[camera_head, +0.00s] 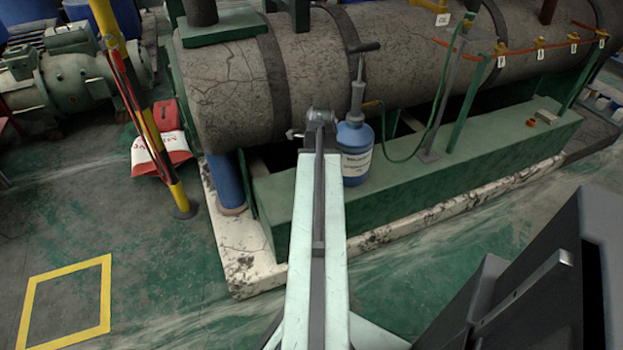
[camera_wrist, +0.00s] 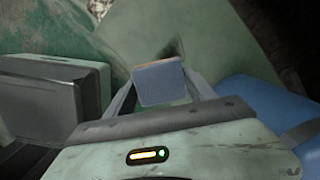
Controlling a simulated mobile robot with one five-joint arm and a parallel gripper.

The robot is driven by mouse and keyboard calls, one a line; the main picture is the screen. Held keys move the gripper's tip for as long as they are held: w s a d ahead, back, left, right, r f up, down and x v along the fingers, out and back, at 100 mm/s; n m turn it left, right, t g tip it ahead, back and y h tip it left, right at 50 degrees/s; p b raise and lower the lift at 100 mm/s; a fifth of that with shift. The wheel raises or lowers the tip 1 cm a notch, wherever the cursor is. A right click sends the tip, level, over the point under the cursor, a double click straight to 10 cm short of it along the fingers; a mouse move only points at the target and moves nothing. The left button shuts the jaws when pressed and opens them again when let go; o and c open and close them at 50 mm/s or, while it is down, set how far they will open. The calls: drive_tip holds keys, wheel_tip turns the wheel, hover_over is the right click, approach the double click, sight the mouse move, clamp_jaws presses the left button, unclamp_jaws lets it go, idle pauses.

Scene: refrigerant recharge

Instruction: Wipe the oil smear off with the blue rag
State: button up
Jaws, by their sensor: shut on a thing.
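My gripper (camera_wrist: 160,88) shows in the wrist view, with its two fingers shut on the blue rag (camera_wrist: 160,84), a small folded grey-blue block. The rag is in front of a flat green surface (camera_wrist: 130,40). I cannot tell whether it touches that surface. A dark patch (camera_wrist: 173,49) shows just above the rag; I cannot tell whether it is the oil smear or a shadow. In the head view my arm reaches to the green ledge (camera_head: 420,187) below the big cylinder, and it hides the fingers and the rag.
A blue pump bottle (camera_head: 355,152) stands on the ledge just right of my arm's end; a blue shape (camera_wrist: 280,105) is at right in the wrist view. The large grey cylinder (camera_head: 230,85) overhangs the ledge. A yellow post (camera_head: 150,125) and red-and-white bag (camera_head: 160,153) are left.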

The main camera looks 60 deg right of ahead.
drive_tip(key=shift+s+f+b, duration=0.1)
drive_tip(key=shift+f+b, duration=2.85)
drive_tip(key=shift+f, duration=0.05)
drive_tip(key=shift+f+b, duration=1)
drive_tip(key=shift+f, duration=0.05)
drive_tip(key=shift+w+d+r, duration=0.1)
drive_tip(key=shift+w+d, duration=0.5)
drive_tip(key=shift+w, duration=0.25)
drive_tip(key=shift+w+d+r, duration=0.1)
drive_tip(key=shift+w+d, duration=0.5)
drive_tip(key=shift+w, duration=0.2)
drive_tip(key=shift+w+d+f, duration=0.1)
drive_tip(key=shift+w+d, duration=0.5)
drive_tip(key=shift+w, duration=0.25)
drive_tip(key=shift+w+d+f, duration=0.1)
drive_tip(key=shift+w+d, duration=0.5)
drive_tip(key=shift+w, duration=0.25)
drive_tip(key=shift+r, duration=0.15)
drive_tip(key=shift+s+a, duration=0.65)
drive_tip(key=shift+s, duration=0.2)
drive_tip(key=shift+s+a, duration=0.6)
drive_tip(key=shift+s, duration=0.25)
drive_tip(key=shift+s+a, duration=0.65)
drive_tip(key=shift+s, duration=0.2)
drive_tip(key=shift+s+a, duration=0.6)
drive_tip(key=shift+s, duration=0.25)
